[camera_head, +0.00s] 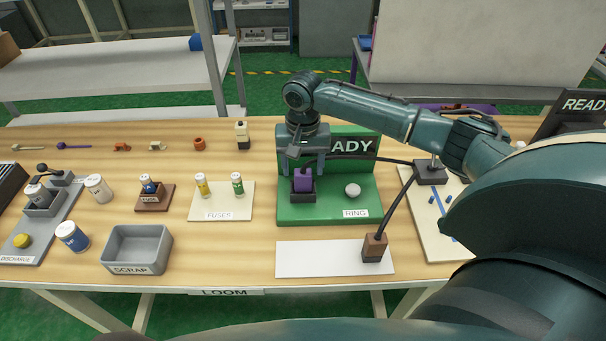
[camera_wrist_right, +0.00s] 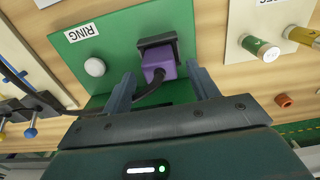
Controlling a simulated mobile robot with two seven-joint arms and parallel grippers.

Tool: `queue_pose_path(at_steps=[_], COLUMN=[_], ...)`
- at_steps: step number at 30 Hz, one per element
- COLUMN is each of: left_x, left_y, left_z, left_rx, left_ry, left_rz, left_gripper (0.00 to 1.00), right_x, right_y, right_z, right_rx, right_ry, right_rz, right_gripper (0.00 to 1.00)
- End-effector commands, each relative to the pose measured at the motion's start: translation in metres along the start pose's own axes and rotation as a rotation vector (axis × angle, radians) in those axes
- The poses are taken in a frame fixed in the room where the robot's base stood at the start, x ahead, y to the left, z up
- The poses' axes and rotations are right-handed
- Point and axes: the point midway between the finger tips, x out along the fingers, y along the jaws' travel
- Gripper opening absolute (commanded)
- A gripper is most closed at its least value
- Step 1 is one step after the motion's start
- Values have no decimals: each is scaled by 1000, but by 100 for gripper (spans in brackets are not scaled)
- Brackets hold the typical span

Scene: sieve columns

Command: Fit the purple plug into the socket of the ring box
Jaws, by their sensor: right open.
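The purple plug (camera_head: 303,181) stands at the dark square socket (camera_head: 301,196) of the green ring box (camera_head: 328,211). In the right wrist view the plug (camera_wrist_right: 158,66) meets the dark socket frame (camera_wrist_right: 158,43), with no clear gap between them. A black cable (camera_wrist_right: 150,93) leaves the plug. My right gripper (camera_head: 302,171) is above the box, pointing down, its fingers apart on either side of the plug. The wrist view shows room between the fingers and the plug. How deep the plug sits is hidden. My left gripper is not in view.
A white button (camera_head: 352,190) is right of the socket, and a sign (camera_head: 351,147) reading "ADY" stands behind. The cable runs right to a dark block (camera_head: 431,173). The fuse board (camera_head: 221,201) is at left.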

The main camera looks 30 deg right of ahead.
Motion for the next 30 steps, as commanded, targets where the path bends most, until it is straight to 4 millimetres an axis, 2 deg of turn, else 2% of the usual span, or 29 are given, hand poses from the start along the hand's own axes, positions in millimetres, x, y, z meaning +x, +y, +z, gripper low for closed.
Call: queue_pose_path(at_steps=[1, 6, 12, 17, 30], left_x=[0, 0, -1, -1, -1], left_y=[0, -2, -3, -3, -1], left_z=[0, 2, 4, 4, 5], left_rx=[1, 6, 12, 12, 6], left_ry=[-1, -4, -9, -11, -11], left_rz=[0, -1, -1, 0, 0], left_gripper=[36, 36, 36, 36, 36], right_x=[-13, -49, -75, -82, -82], right_y=[0, 0, 0, 0, 0], right_z=[-1, -1, 0, 0, 0], right_rx=[0, 0, 1, 0, 0], right_ry=[3, 3, 0, 0, -1], right_rz=[-3, -2, -1, -1, 0], right_gripper=[60, 60, 60, 60, 60])
